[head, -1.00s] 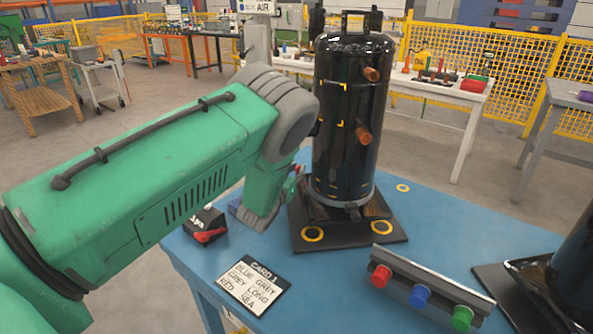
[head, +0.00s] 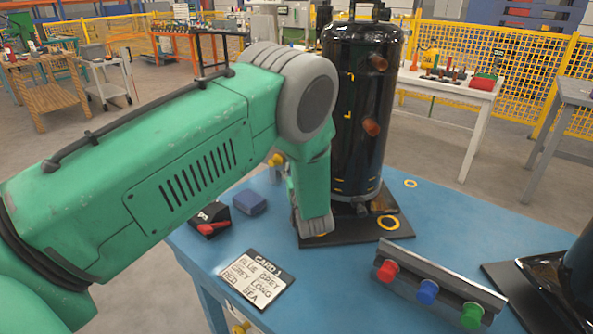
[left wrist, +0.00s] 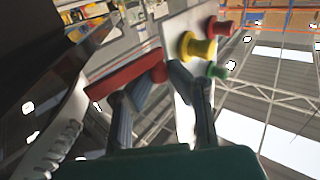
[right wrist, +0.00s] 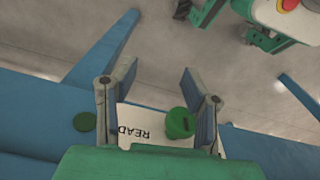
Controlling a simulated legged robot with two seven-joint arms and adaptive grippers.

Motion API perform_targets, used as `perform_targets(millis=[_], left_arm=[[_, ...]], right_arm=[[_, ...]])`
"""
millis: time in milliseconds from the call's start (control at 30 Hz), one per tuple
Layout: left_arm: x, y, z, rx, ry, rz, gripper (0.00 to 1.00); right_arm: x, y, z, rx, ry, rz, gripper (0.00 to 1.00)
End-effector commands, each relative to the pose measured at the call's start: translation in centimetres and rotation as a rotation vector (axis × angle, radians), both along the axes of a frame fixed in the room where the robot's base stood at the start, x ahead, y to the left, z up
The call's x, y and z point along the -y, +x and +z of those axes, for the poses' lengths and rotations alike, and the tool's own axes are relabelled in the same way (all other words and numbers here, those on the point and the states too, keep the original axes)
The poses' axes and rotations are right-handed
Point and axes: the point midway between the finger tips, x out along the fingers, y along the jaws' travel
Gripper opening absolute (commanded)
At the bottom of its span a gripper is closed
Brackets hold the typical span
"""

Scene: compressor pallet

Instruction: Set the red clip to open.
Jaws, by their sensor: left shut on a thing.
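The red clip (left wrist: 122,79) is a long red bar with a rounded end in the left wrist view, in front of a pale panel (left wrist: 183,112). My left gripper (left wrist: 166,79) is shut with the clip's rounded end between its fingertips. The exact contact is blurred. In the head view my left arm's end hides this gripper and the clip, beside the black compressor (head: 358,110). My right gripper (right wrist: 158,88) is open and empty in the right wrist view, above a white "READ" card (right wrist: 150,125) and a green cylinder (right wrist: 180,123).
Red, yellow (left wrist: 197,47) and green knobs stand on the pale panel. On the blue table (head: 360,290) are a lettered card (head: 257,280), a black block with a red lever (head: 210,222), a blue block (head: 249,202) and a strip with three coloured buttons (head: 440,275). A second black compressor stands right.

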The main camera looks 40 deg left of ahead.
Motion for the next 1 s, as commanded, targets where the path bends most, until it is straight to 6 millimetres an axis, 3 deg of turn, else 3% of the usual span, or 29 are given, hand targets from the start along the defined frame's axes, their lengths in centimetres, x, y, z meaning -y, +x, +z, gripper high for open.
perform_targets(millis=[300,767,800,1000], left_arm=[[0.35,-0.39,0.05,0.002,-0.001,0.099,0.0],[0.4,-0.41,0.18,0.003,0.001,0.112,0.0],[0.4,-0.41,0.19,0.004,0.001,0.112,0.21],[0.29,-0.45,0.15,0.003,0.001,0.113,0.24]], right_arm=[[0.0,-0.01,-0.47,0.0,0.0,0.0,0.4],[0.0,-0.01,-0.49,0.0,0.0,0.0,0.4],[0.0,-0.01,-0.49,0.0,0.0,0.0,0.4],[0.0,-0.01,-0.49,0.0,0.0,0.0,0.4]])
